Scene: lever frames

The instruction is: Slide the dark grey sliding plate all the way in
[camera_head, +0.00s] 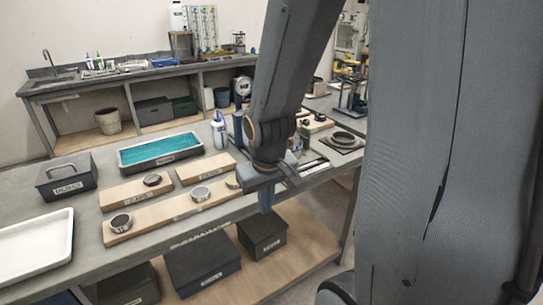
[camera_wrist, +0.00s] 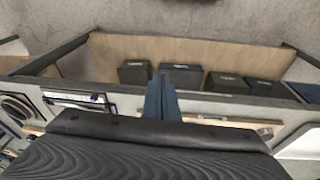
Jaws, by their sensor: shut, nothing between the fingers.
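My gripper (camera_head: 266,200) has blue fingers. It hangs at the front edge of the workbench, pointing down, with the fingers shut and empty. In the wrist view the shut fingers (camera_wrist: 160,100) stand out over the bench edge. A flat frame with dark bars (camera_head: 313,168) lies on the bench just right of my gripper, partly hidden by my wrist. It also shows at the left of the wrist view (camera_wrist: 78,103). I cannot tell for sure which part is the dark grey sliding plate, or how far in it is. My gripper is apart from the frame.
Wooden boards with round pieces (camera_head: 160,212) lie left of my gripper. A teal-filled tray (camera_head: 160,149), a dark grey box (camera_head: 66,178) and a white tray (camera_head: 36,240) stand farther left. A square plate with a ring (camera_head: 342,141) lies behind right. Dark boxes (camera_head: 203,266) stand on the lower shelf.

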